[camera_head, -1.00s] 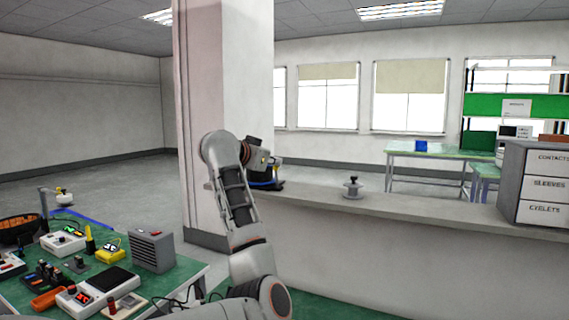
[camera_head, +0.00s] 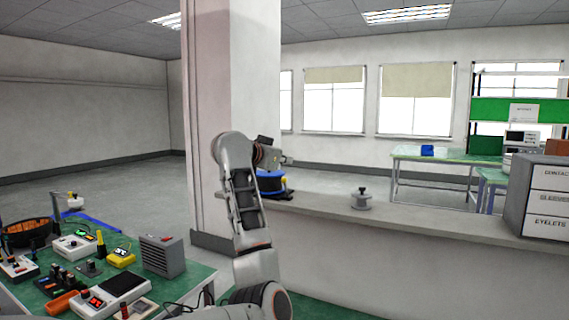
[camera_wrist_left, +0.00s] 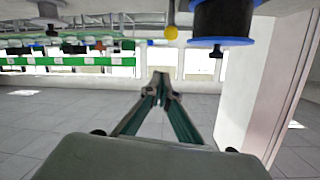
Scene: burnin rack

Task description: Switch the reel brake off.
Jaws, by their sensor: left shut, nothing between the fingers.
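The reel (camera_head: 268,186), black with blue flanges, stands on the ledge beside the pillar, partly behind my left arm. The left wrist view, which looks upside down, shows the reel (camera_wrist_left: 222,18) at the top edge with a black knob. Beside it is a stalk with a yellow ball (camera_wrist_left: 171,33), which looks like a lever; its exact state cannot be told. My left gripper (camera_head: 290,161) is just above the reel and to its right in the head view. Its fingers (camera_wrist_left: 162,78) meet at the tips, empty and apart from the reel and yellow ball. My right gripper is out of view.
A small grey weight-like object (camera_head: 361,202) stands on the ledge (camera_head: 420,222), with clear surface around it. A labelled drawer cabinet (camera_head: 548,197) stands at the ledge's right end. The pillar (camera_head: 207,120) rises left of the reel. A green bench (camera_head: 195,285) with several instruments is lower left.

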